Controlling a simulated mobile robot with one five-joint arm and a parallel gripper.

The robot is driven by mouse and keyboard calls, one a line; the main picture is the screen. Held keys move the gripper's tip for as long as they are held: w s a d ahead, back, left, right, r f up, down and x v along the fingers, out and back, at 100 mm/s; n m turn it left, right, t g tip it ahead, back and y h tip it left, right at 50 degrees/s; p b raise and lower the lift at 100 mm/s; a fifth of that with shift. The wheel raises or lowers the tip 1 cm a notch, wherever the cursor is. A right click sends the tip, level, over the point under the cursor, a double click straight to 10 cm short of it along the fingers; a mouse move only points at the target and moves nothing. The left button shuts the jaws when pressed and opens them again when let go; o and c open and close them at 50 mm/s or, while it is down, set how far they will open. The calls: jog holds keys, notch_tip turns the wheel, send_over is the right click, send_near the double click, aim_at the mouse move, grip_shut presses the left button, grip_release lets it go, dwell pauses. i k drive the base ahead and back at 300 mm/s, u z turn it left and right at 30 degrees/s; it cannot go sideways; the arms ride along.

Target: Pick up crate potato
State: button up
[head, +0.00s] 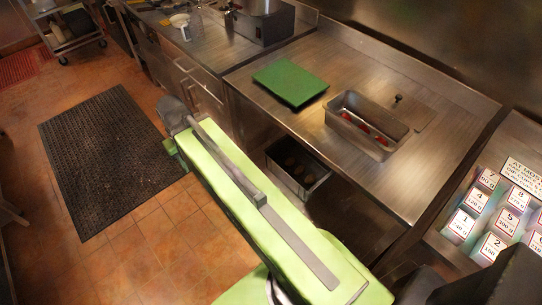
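A grey metal crate (318,184) sits low, below the counter's front edge, near the middle of the view. Several dark round items, which look like potatoes (291,163), lie in it. My pale green arm passes in front of the crate's left side and reaches towards the upper left, ending in a dark grey joint there. My gripper cannot be made out; it seems hidden behind or below the arm.
The steel counter (400,188) above carries a green board (290,82) and a metal tray (353,138) with red items. A black mat (105,160) lies on the tiled floor at left. Numbered cards (492,246) are at right.

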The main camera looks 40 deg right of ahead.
aim_at(290, 161)
jog(key=i, duration=1.2)
jog(key=z, duration=0.5)
